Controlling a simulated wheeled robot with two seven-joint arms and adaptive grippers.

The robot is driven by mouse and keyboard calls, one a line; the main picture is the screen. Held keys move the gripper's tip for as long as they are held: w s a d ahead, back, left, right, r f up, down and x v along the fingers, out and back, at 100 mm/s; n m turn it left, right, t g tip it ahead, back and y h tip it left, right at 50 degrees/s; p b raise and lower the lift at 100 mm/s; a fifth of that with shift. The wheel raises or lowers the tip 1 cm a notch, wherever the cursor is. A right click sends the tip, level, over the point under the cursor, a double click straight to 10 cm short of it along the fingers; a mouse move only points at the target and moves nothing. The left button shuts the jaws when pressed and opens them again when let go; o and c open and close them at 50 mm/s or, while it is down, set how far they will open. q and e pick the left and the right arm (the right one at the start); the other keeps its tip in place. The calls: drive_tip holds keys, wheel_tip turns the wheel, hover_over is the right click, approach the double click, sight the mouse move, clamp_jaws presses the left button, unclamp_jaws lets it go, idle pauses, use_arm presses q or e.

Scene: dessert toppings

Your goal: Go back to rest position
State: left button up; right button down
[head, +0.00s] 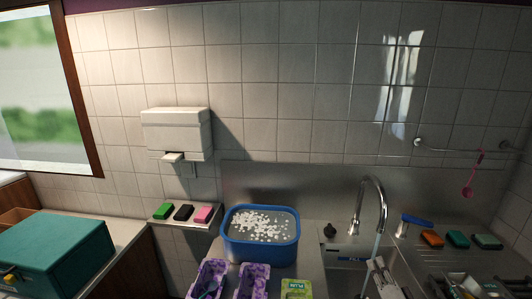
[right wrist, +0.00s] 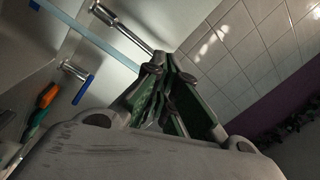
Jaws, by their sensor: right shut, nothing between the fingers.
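My right gripper (head: 381,274) shows at the bottom of the head view, in front of the sink and just below the tap. It is shut and holds nothing. In the right wrist view its green-and-dark fingers (right wrist: 165,92) are together, with tiled wall behind them. My left gripper is not in view.
A curved tap (head: 378,190) with a stream below it stands close to my right gripper. A blue basin (head: 261,252) with white bits, purple trays (head: 253,279) and a teal box (head: 62,250) are to the left. Sponges (head: 458,239) and a dish rack (head: 465,285) are right.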

drive_tip(key=s+a+f+n+g+y, duration=0.25)
drive_tip(key=a+n+y, duration=0.3)
drive_tip(key=a, duration=0.45)
drive_tip(key=s+a+f+n+g, duration=0.8)
drive_tip(key=s+n+g, duration=0.1)
drive_tip(key=s, duration=0.3)
drive_tip(key=s+d+f+g+h, duration=0.2)
drive_tip(key=s+d+g+h, duration=0.3)
drive_tip(key=s, duration=0.5)
wheel_tip(320, 180, down, 32)
drive_tip(key=s+f, duration=0.1)
drive_tip(key=s, duration=0.2)
drive_tip(key=s+d+f+g, duration=0.1)
drive_tip(key=s+d+f, duration=0.1)
drive_tip(key=s+f, duration=0.7)
drive_tip(key=s+d+f, duration=0.2)
drive_tip(key=s+f, duration=0.8)
drive_tip(key=s, duration=0.3)
drive_tip(key=shift+s+d+f+n+g, duration=0.15)
drive_tip(key=shift+d+f+n+g, duration=0.2)
drive_tip(key=shift+n, duration=0.1)
